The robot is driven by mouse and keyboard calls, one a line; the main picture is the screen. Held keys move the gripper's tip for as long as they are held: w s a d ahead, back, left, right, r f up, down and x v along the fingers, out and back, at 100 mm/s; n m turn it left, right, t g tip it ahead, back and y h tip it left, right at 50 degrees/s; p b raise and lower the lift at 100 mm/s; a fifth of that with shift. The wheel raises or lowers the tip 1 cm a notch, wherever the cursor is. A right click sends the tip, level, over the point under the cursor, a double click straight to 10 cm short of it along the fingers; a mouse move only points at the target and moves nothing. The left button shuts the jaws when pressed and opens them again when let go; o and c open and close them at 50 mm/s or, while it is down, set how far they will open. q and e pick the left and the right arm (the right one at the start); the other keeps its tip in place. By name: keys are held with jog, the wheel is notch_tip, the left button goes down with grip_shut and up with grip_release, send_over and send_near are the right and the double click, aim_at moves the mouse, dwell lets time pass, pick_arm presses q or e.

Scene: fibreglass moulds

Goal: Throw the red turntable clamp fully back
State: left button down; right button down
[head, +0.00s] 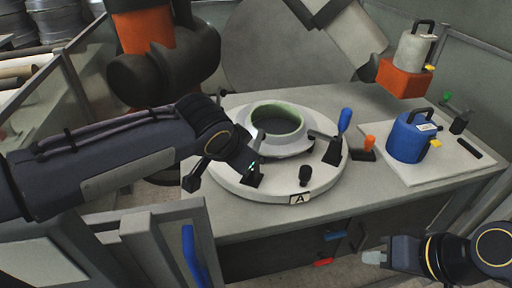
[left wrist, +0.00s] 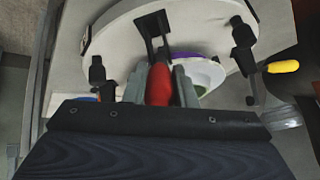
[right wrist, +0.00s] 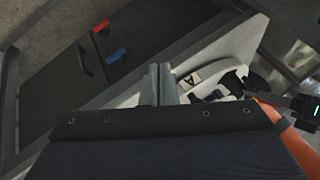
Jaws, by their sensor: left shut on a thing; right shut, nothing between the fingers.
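The red turntable clamp shows in the left wrist view as a red handle (left wrist: 158,86) with a black bracket (left wrist: 152,28) on the turntable's rim. My left gripper (left wrist: 160,76) is shut on this red handle. In the head view my left arm reaches over the left side of the white turntable (head: 228,182) and hides the red handle. On the turntable sits a pale ring mould (head: 277,142) with a green inside. My right gripper (head: 375,257) is shut and empty, low at the right, in front of the table; it also shows in the right wrist view (right wrist: 160,72).
A blue-handled clamp (head: 344,120) stands at the turntable's right rim, with an orange handle (head: 370,142) beyond it. A blue canister (head: 405,142) stands on a white board at the right. The table's front right is bare.

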jog(key=w+a+r+n+g+y, duration=0.35)
jog(key=w+a+r+y, duration=0.2)
jog(key=w, duration=0.55)
jog(key=w+a+r+n+g+y, duration=0.2)
jog(key=w+a+r+n+y, duration=0.4)
jog(key=w, duration=0.6)
jog(key=s+a+f+m+h, duration=0.1)
jog(key=s+a+f, duration=0.2)
jog(key=a, duration=0.7)
jog(key=shift+a+f+m, duration=0.35)
jog(key=shift+a, duration=0.05)
jog(key=shift+t, duration=0.25)
